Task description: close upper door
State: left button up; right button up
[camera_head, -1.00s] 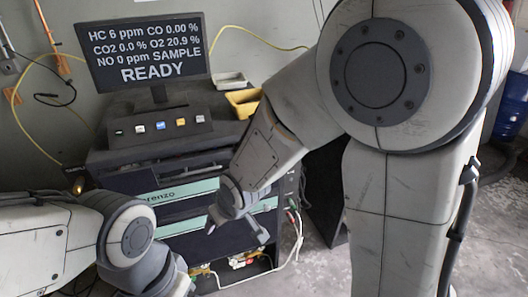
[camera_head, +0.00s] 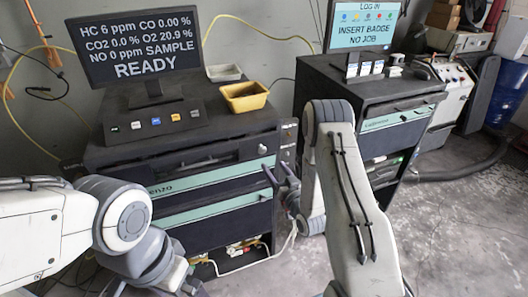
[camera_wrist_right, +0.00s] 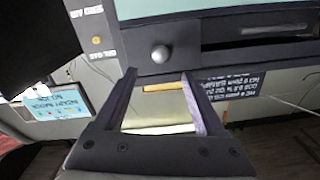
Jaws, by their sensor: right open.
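A dark cabinet (camera_head: 110,158) stands at the left in the head view, with a teal upper door panel (camera_head: 225,173) and a teal lower panel (camera_head: 215,208). The upper panel looks about upright; I cannot tell whether it is fully shut. My right gripper (camera_head: 276,170) is open and empty at the cabinet's right front edge. In the right wrist view, the picture is upside down and the open jaws (camera_wrist_right: 158,82) point at the cabinet front, near a round grey knob (camera_wrist_right: 160,54) and a teal panel (camera_wrist_right: 200,8). My left arm ends at the bottom edge, with its fingers out of sight.
A monitor (camera_head: 137,47), a keypad box (camera_head: 155,122) and a yellow tray (camera_head: 245,97) stand on the cabinet. A second cabinet (camera_head: 330,85) stands to the right, behind my right arm. Cables and a hose (camera_head: 455,175) lie around. Grey floor (camera_head: 460,235) is open at the right.

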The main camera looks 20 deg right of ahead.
aim_at(263, 151)
jog(key=w+p, duration=0.1)
jog(key=w, duration=0.1)
jog(key=w+p, duration=0.1)
jog(key=w, duration=0.2)
jog(key=w+p, duration=0.1)
jog(key=w, duration=0.2)
jog(key=shift+w+a+r, duration=0.1)
jog(key=shift+w+a, duration=0.05)
jog(key=shift+a, duration=0.2)
jog(key=shift+w, duration=0.55)
grip_shut()
dwell(0.5)
